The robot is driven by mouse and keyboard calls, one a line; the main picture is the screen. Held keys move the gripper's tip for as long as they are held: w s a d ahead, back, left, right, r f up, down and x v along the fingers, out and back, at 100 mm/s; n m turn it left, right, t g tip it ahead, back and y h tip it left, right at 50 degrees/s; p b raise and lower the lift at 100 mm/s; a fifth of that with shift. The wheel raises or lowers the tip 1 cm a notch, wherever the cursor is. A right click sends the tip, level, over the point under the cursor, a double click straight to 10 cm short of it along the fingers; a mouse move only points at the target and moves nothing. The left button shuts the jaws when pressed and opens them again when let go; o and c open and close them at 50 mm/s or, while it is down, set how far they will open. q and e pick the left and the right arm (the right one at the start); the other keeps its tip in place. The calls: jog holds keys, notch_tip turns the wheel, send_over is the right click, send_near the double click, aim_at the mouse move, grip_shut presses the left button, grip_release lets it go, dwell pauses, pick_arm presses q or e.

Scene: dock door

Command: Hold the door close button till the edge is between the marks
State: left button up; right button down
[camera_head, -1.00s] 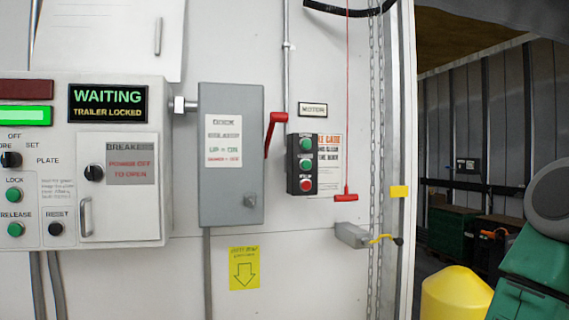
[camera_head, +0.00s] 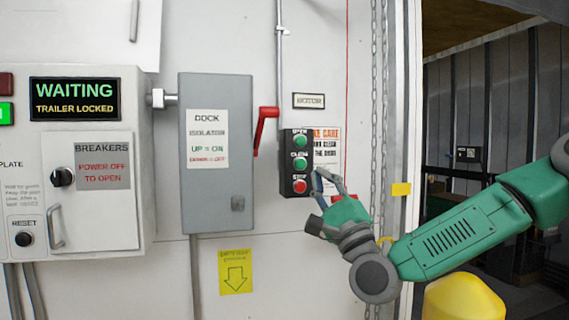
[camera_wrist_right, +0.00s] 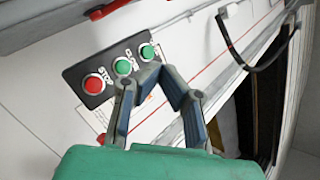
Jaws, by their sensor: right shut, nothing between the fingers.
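The motor control box (camera_head: 284,178) is a dark upright box on the white wall, with green OPEN (camera_head: 300,141) and CLOSE (camera_head: 300,163) buttons above a red STOP button (camera_head: 300,186). My right gripper (camera_head: 317,173) is shut and empty, its tips just right of the box at about CLOSE to STOP height. In the right wrist view, the shut fingertips (camera_wrist_right: 160,71) appear beside the green CLOSE button (camera_wrist_right: 122,66) and below the OPEN button (camera_wrist_right: 147,52); I cannot see contact. A grey edge (camera_head: 548,8) shows at the top right; I cannot tell whether it is the door's.
A red cord (camera_head: 347,100) hangs right of the box, its handle partly behind my gripper. A chain (camera_head: 378,120) runs beside the door frame. The grey isolator (camera_head: 216,210) with a red lever (camera_head: 265,128) is to the left. A yellow bollard (camera_head: 462,300) stands low right.

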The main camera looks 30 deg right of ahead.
aim_at(305, 167)
jog(key=shift+a+r+m, duration=0.2)
jog(key=shift+r+m, duration=0.1)
jog(key=shift+r, duration=0.45)
jog(key=shift+w+d+f, duration=0.1)
jog(key=shift+w+d, duration=0.25)
jog(key=shift+w, duration=1.1)
jog(key=shift+w+d+r, duration=0.1)
jog(key=shift+w+d, duration=0.25)
jog(key=shift+w, duration=1.05)
jog(key=shift+w+d+f, duration=0.1)
jog(key=shift+w+d, duration=0.25)
jog(key=shift+w, duration=1.1)
jog(key=shift+d, duration=0.2)
jog(key=shift+a, duration=0.1)
